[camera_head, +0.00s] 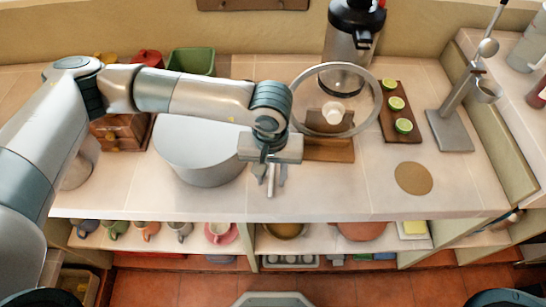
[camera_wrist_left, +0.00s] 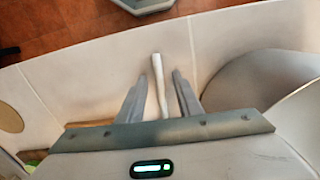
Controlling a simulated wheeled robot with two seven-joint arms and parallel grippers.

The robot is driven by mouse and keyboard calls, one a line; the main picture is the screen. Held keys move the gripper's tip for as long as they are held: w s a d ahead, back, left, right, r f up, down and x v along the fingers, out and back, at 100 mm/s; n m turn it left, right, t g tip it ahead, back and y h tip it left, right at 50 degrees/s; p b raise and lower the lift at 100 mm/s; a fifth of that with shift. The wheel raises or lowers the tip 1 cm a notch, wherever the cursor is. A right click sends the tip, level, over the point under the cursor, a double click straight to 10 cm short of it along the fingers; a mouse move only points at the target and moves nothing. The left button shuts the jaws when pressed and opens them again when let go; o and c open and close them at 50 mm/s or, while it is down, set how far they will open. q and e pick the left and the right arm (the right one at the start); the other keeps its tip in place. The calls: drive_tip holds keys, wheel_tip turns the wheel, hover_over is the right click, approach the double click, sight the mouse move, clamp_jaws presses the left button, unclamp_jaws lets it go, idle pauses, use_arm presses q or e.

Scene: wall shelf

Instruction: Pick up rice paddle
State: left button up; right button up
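The rice paddle appears as a slim, pale stick in the left wrist view (camera_wrist_left: 159,82). Its far end points toward the counter's front edge, and its near part is hidden behind my gripper body. In the head view a narrow piece of it (camera_head: 271,182) shows below my left gripper (camera_head: 269,176). My left gripper is open, pointing down at the counter, with one finger on each side of the paddle in the left wrist view (camera_wrist_left: 159,92). A gap shows on both sides, and I cannot tell the fingertip height. My right gripper is not in view.
A large white round container (camera_head: 200,150) stands close to the left of the gripper. A glass-rimmed ring (camera_head: 376,100), a board with lime halves (camera_head: 388,125) and a metal stand (camera_head: 450,130) are to the right. A round brown mat (camera_head: 413,178) lies near the front.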

use_arm(q)
drive_tip(key=shift+c, duration=0.3)
clamp_jaws()
drive_tip(key=shift+r, duration=0.2)
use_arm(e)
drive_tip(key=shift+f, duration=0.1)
